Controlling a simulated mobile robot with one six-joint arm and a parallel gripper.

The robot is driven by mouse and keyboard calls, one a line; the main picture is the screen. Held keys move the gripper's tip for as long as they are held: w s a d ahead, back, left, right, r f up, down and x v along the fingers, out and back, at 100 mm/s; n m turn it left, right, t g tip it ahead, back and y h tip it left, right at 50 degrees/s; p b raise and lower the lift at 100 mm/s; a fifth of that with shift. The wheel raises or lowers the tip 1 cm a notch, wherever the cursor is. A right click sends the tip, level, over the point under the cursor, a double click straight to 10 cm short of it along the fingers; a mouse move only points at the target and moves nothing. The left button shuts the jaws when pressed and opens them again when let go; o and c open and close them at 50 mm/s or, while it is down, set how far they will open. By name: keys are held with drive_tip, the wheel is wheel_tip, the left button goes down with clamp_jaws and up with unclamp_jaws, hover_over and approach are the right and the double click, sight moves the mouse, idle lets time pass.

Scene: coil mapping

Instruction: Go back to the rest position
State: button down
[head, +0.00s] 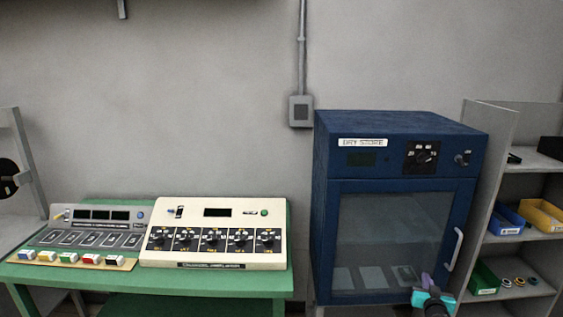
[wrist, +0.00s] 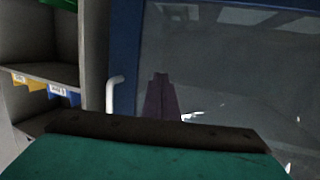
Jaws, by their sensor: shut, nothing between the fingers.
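My gripper (head: 426,282) is at the lower right of the head view, in front of the lower right part of the blue dry store cabinet (head: 398,124). Its purple fingers are shut together with nothing between them. In the wrist view the closed fingers (wrist: 160,98) point toward the cabinet's glass door (head: 391,235). The door looks shut. Its pale handle (head: 454,249) is to the right of the gripper, and it also shows in the wrist view (wrist: 111,92), left of the fingers. I cannot tell how far the fingertips are from the glass.
A green table (head: 160,301) at the left holds a cream channel unit (head: 213,256) and a grey console (head: 97,228). Grey shelves (head: 535,162) with blue (head: 506,221), yellow (head: 543,215) and green bins (head: 483,279) stand right of the cabinet. Several flat items lie behind the glass.

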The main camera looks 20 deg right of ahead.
drive_tip(key=s+a+f+n+g+y+b, duration=0.2)
drive_tip(key=a+f+g, duration=0.7)
drive_tip(key=a+f, duration=1.95)
drive_tip(key=s+a+f+n+g+y, duration=0.1)
drive_tip(key=s+a+f+g+y, duration=0.2)
drive_tip(key=s+a, duration=0.4)
drive_tip(key=s+a+f+n+g+y, duration=0.1)
drive_tip(key=s+a+f+y, duration=0.1)
drive_tip(key=s+a+f, duration=0.5)
drive_tip(key=s+a+r+n+g+y, duration=0.1)
drive_tip(key=s+a+g, duration=0.4)
drive_tip(key=s+a, duration=0.8)
drive_tip(key=a+n+y, duration=0.1)
drive_tip(key=a+n, duration=0.1)
drive_tip(key=shift+s+a+n+g, duration=0.25)
drive_tip(key=shift+a+n+g, duration=0.05)
drive_tip(key=shift+a+g, duration=0.1)
drive_tip(key=shift+d, duration=0.15)
